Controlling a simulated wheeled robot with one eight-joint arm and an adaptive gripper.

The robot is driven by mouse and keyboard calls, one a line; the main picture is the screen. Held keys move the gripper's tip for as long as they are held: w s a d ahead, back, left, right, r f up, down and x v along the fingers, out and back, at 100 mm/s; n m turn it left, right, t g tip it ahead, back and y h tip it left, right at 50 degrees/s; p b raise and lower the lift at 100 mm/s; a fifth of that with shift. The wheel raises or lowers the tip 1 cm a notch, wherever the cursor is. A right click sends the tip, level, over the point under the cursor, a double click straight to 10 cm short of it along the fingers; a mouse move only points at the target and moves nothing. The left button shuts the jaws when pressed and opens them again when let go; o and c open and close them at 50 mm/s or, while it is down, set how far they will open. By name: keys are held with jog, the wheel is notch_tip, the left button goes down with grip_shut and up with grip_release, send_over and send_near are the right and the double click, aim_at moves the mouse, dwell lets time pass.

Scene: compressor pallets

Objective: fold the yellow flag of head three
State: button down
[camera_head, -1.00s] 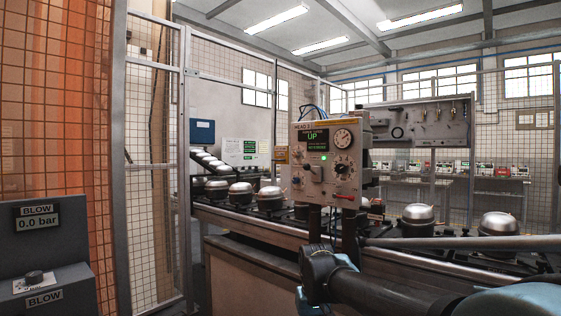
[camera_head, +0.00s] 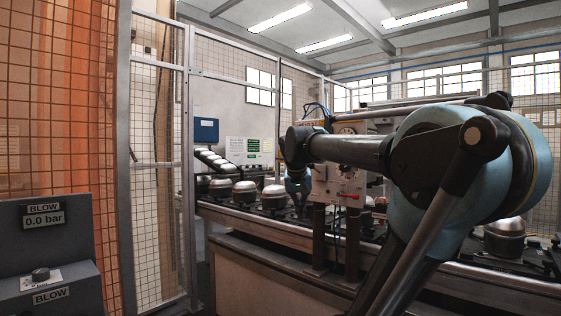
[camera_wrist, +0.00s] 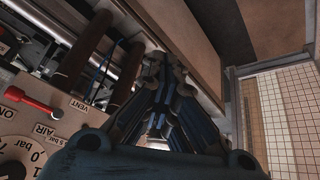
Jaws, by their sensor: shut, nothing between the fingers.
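The head's grey control box (camera_head: 340,186) stands on dark posts over the conveyor, largely hidden behind my raised arm. A red lever (camera_head: 352,196) shows on its lower front. In the wrist view the panel (camera_wrist: 60,125) fills the lower left, with VENT and AIR labels, part of a gauge and the red lever (camera_wrist: 30,101). My gripper (camera_wrist: 165,65) is shut and empty, beside the panel and dark posts; I cannot tell its exact gap to them. I cannot make out the yellow flag clearly in either view now.
Silver compressor domes (camera_head: 245,191) sit along the conveyor (camera_head: 285,230). A grey blow station (camera_head: 45,235) reading 0.0 bar stands at the left, before mesh fencing (camera_head: 155,120). In the wrist view, a brown panel (camera_wrist: 190,30) and mesh (camera_wrist: 285,115) lie on the right.

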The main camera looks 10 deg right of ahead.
jog(key=w+a+r+m+t, duration=0.1)
jog(key=w+a+r+t, duration=0.15)
jog(key=w+r, duration=0.85)
jog(key=w+a+r+t, duration=0.1)
jog(key=w+a+r, duration=0.3)
jog(key=w+r, duration=0.7)
jog(key=w+d+f, duration=0.3)
jog(key=w+f, duration=0.2)
jog(key=w, duration=0.3)
jog(key=shift+d+h, duration=0.25)
jog(key=shift+h, duration=0.05)
jog(key=shift+d+m, duration=0.1)
jog(key=shift+m, duration=0.3)
